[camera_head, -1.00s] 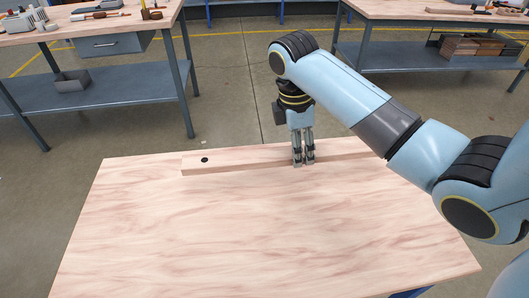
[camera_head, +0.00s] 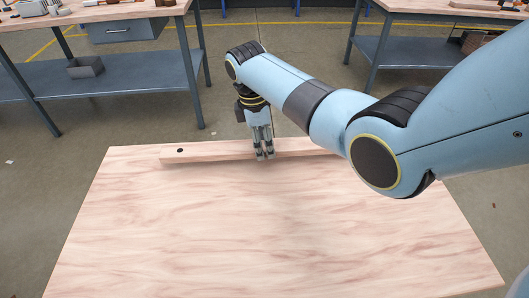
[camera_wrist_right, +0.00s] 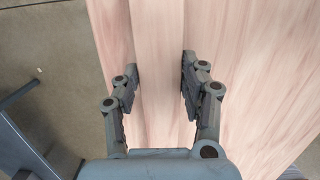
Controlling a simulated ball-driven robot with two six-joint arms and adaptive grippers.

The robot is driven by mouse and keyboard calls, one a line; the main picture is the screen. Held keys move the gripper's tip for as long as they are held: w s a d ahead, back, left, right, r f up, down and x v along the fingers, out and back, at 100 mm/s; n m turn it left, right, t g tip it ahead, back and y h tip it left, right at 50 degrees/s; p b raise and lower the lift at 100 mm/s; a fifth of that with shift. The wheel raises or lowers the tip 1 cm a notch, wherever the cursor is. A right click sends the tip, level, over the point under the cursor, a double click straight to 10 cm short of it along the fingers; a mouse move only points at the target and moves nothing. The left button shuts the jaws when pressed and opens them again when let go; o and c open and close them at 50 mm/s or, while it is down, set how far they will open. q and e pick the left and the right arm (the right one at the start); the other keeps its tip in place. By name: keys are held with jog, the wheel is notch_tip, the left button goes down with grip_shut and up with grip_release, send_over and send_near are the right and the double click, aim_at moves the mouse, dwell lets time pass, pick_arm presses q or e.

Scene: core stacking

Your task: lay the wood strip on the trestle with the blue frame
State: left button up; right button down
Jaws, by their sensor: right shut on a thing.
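The wood strip (camera_head: 210,153) is a long pale bar with a black dot near its left end. It lies along the back edge of the pale wood top (camera_head: 270,220) in front of me; I cannot tell whether it touches the top or hangs just above it. My right gripper (camera_head: 265,157) points down and is shut on the strip near its middle. In the right wrist view the strip (camera_wrist_right: 158,70) runs between the two fingers (camera_wrist_right: 160,80). My arm hides the strip's right end. No blue frame shows under the top now. My left gripper is out of view.
A workbench (camera_head: 120,75) with a grey lower shelf and a small grey bin (camera_head: 85,67) stands at the back left. Another bench (camera_head: 410,60) stands at the back right. Open floor lies between them. The front of the wood top is clear.

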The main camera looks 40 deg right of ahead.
aim_at(265, 151)
notch_tip(265, 151, down, 3)
jog(key=shift+r, duration=0.1)
jog(key=c, duration=0.7)
grip_release()
notch_tip(265, 151, up, 12)
jog(key=w+a+p, duration=0.1)
jog(key=shift+a, duration=0.2)
